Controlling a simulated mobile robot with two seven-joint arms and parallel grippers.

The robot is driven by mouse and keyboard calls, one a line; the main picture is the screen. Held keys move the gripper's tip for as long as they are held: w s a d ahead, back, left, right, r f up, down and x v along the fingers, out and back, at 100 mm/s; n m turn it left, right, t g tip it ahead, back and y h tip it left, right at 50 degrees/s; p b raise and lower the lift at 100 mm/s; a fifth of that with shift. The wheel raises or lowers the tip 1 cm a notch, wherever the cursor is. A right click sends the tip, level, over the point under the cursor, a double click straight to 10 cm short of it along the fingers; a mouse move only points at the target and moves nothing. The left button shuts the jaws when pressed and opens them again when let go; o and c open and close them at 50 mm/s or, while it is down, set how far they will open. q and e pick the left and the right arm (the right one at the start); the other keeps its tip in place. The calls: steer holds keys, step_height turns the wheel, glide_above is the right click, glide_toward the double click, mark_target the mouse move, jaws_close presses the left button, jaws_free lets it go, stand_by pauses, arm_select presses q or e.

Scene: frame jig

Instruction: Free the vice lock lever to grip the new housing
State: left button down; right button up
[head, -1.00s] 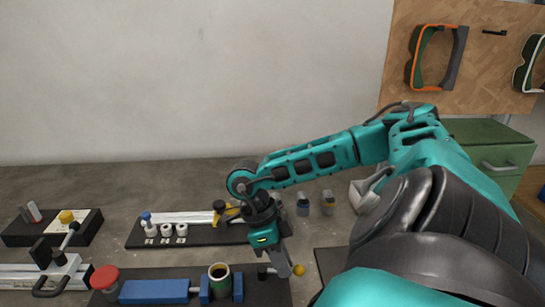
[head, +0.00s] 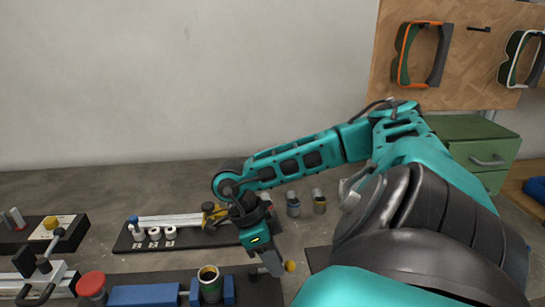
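A blue vice (head: 145,295) lies on a dark plate at the bottom of the head view. A yellow ball knob (head: 290,266), perhaps the end of the lock lever, shows at the plate's right end. My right gripper (head: 272,263) points down right beside this knob, with a grey finger just left of it. The lever's shaft is largely hidden, and I cannot tell whether the gripper touches or holds it. My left gripper is not in view.
A dark board (head: 185,238) with white rings and a yellow-handled clamp lies behind the vice. A red-capped jar (head: 91,285) stands left of it, near a grey toggle clamp (head: 35,279). A green drawer cabinet (head: 475,140) stands at right.

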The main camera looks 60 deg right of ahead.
steer(key=shift+o, duration=1.1)
steer(key=p+v, duration=0.2)
steer(key=v, duration=1.1)
steer(key=shift+s+f, duration=0.1)
steer(key=shift+s, duration=0.05)
